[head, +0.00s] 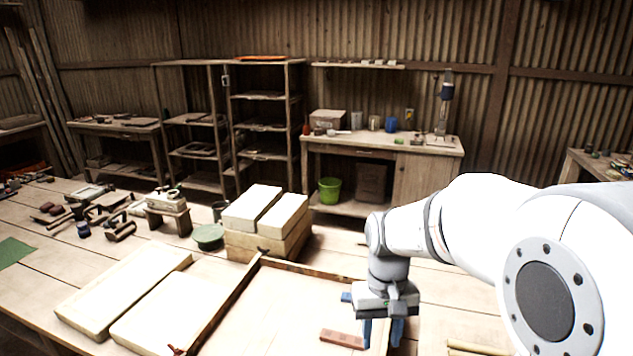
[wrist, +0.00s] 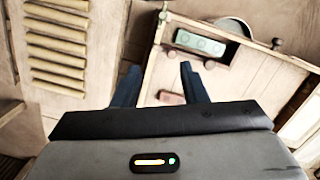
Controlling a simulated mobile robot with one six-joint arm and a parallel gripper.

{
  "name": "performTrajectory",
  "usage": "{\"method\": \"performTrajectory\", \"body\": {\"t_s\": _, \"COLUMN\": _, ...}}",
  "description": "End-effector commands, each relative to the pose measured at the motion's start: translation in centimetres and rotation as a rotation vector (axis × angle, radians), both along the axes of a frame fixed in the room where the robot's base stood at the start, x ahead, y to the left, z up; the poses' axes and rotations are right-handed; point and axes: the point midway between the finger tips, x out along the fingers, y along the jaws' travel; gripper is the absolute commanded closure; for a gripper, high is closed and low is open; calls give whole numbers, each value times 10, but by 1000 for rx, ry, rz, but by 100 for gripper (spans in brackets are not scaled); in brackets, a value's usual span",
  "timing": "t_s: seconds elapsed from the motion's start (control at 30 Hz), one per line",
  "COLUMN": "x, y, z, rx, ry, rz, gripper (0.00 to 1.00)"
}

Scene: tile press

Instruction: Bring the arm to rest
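My gripper (head: 382,334) hangs pointing down over the front right of the workbench in the head view, at the end of my bent white arm. In the wrist view its two dark fingers (wrist: 160,70) stand apart with nothing held between them. A flat reddish-brown tile (head: 341,339) lies on the pale board to the left of the gripper in the head view. A small reddish piece (wrist: 171,97) shows beyond the gap between the fingers in the wrist view. A greenish block with round marks (wrist: 200,42) lies farther off there.
Pale slabs (head: 125,290) lie on the bench at left, beside a low wooden rim (head: 232,300). Stacked pale blocks (head: 268,245), a round green lid (head: 208,236) and several hand tools stand farther back. A ribbed wooden rack (wrist: 57,45) shows at left in the wrist view.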

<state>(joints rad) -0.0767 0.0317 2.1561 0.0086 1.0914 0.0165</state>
Motion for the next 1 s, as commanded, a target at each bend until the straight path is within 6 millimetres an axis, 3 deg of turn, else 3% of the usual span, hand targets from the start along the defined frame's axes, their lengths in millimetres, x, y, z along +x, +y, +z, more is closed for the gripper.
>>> {"method": "performTrajectory", "body": {"t_s": 0.2, "x": -48, "y": -16, "z": 32, "rx": 7, "ry": -186, "rz": -29, "gripper": 61}}
{"method": "performTrajectory", "body": {"t_s": 0.5, "x": -96, "y": -28, "z": 45, "rx": 5, "ry": -375, "rz": -55, "gripper": 61}}
{"method": "performTrajectory", "body": {"t_s": 1.0, "x": -104, "y": -30, "z": 46, "rx": 5, "ry": -410, "rz": -60, "gripper": 61}}
